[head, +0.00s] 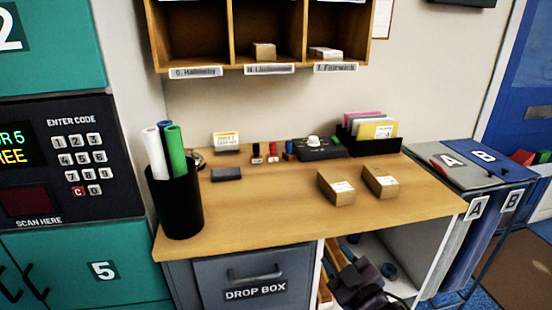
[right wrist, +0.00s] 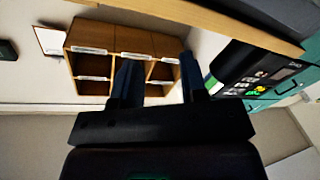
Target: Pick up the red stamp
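The red stamp (head: 272,152) stands upright near the back of the wooden desk in the head view, in a short row between a dark stamp (head: 256,154) and a blue stamp (head: 289,150). It is small in this view and not identifiable in the right wrist view. My right gripper (head: 354,268) is low at the desk's front edge, in front of the open shelf space and well away from the stamp. In the right wrist view its two fingers (right wrist: 158,66) stand apart with nothing between them. My left gripper is not in view.
The desk (head: 262,205) has a black pen cup with rolled tubes (head: 178,205) at left and two small cartons (head: 337,189) at right. A black device (head: 318,152) and file holder (head: 372,143) stand behind. Pigeonholes (head: 266,66) hang above. The desk's front middle is clear.

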